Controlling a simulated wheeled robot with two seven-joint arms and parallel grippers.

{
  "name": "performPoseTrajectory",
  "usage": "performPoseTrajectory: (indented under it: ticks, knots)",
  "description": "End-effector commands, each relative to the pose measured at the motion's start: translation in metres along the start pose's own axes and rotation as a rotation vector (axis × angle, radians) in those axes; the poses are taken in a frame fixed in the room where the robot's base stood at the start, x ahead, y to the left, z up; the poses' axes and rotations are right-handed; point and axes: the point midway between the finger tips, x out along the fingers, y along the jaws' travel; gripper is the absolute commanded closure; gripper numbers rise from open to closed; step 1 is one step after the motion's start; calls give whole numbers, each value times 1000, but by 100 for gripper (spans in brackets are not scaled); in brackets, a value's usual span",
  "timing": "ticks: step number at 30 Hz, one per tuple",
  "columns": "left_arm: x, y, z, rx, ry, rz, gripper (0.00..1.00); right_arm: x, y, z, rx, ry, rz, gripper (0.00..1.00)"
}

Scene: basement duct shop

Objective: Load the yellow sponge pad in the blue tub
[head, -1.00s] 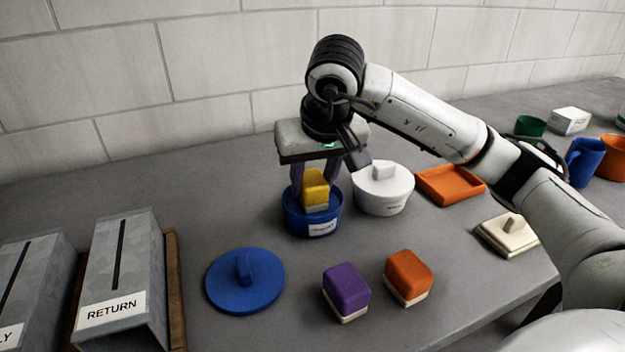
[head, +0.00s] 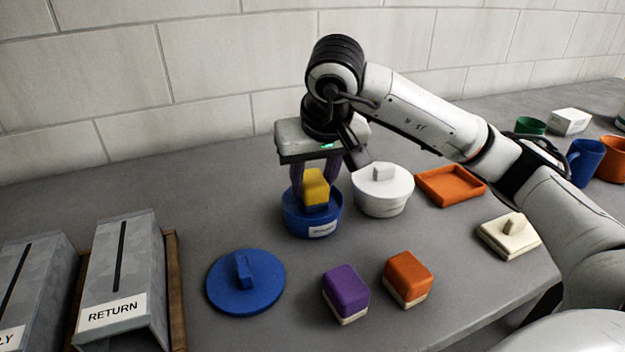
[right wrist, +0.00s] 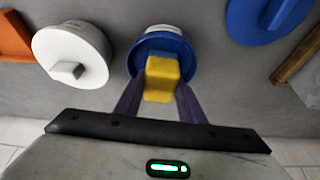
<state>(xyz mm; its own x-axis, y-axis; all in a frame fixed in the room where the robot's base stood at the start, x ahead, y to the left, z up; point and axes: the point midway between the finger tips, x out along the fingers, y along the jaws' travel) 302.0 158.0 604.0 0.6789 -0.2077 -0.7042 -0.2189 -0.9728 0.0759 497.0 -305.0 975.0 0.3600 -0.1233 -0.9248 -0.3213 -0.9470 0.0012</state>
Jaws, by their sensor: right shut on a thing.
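The yellow sponge pad (head: 315,187) is upright between the fingers of my right gripper (head: 315,180), which is shut on it. The pad's lower part is inside the blue tub (head: 311,223), below the rim; whether it touches the tub floor is hidden. In the right wrist view the yellow pad (right wrist: 161,80) shows over the tub's opening, with the blue tub (right wrist: 176,44) around its far end. The blue lid (head: 245,283) with its knob lies flat on the table, left and in front of the tub. My left gripper is not in view.
A white lidded pot (head: 382,195) stands close to the tub's right. A purple pad (head: 345,288) and an orange pad (head: 408,275) lie in front. An orange tray (head: 450,186) and a cream lid (head: 508,235) are at right. A grey RETURN box (head: 121,270) stands left.

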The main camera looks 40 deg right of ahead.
Motion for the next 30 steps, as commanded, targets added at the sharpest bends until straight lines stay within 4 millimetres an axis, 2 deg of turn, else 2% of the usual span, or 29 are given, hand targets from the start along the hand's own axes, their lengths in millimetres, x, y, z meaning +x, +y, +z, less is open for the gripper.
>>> performPoseTrajectory:
  ticks: [3, 21, 30]
  knots:
    - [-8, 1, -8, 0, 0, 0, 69, -13, 0, -6, 1, 2, 0, 82]
    - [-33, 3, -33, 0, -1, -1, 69, -58, 0, -24, 2, 3, 0, 82]
    - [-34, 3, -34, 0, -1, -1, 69, -60, 0, -25, 2, 2, 0, 82]
